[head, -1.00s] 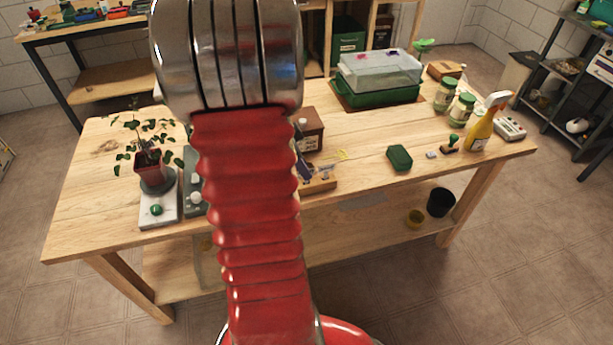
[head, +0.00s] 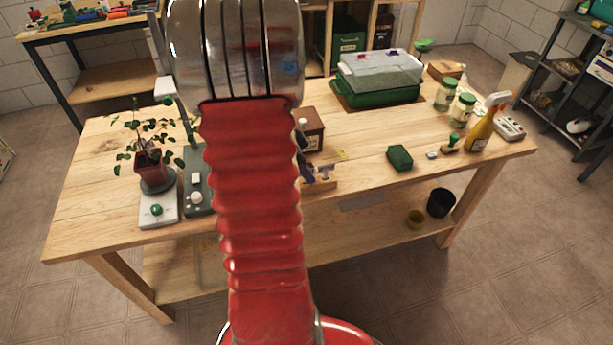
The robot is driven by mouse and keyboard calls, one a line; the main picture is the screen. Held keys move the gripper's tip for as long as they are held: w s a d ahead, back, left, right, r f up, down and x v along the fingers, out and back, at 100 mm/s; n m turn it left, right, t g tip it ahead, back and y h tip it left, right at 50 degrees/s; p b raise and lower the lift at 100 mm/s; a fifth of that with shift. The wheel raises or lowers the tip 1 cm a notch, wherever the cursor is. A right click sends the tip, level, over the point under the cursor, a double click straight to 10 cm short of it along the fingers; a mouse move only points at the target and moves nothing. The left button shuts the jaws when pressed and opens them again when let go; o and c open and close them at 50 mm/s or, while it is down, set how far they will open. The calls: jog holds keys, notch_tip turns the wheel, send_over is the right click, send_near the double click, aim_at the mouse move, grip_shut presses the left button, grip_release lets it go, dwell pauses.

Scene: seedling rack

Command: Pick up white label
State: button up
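I cannot pick out the white label for certain. A wooden holder (head: 320,186) sits near the front edge of the bench, just right of my arm, with dark purple and pale pieces standing in it. The pale pieces are too small to identify. A small whitish block (head: 432,155) lies on the right part of the bench, right of a green block (head: 400,157). My red, ribbed arm with its metal joint fills the middle of the view and hides part of the bench. The fingers of my gripper do not show.
A potted plant (head: 150,165) on a white scale (head: 158,210) and a grey device (head: 198,190) stand left of my arm. A brown box (head: 312,130), a green propagator (head: 378,92), jars (head: 462,108) and a yellow spray bottle (head: 480,132) stand rightward.

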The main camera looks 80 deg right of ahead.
grip_shut()
notch_tip(320, 180, up, 10)
jog(key=shift+r, duration=0.1)
dwell(0.7)
jog(key=shift+w, duration=0.1)
dwell(0.4)
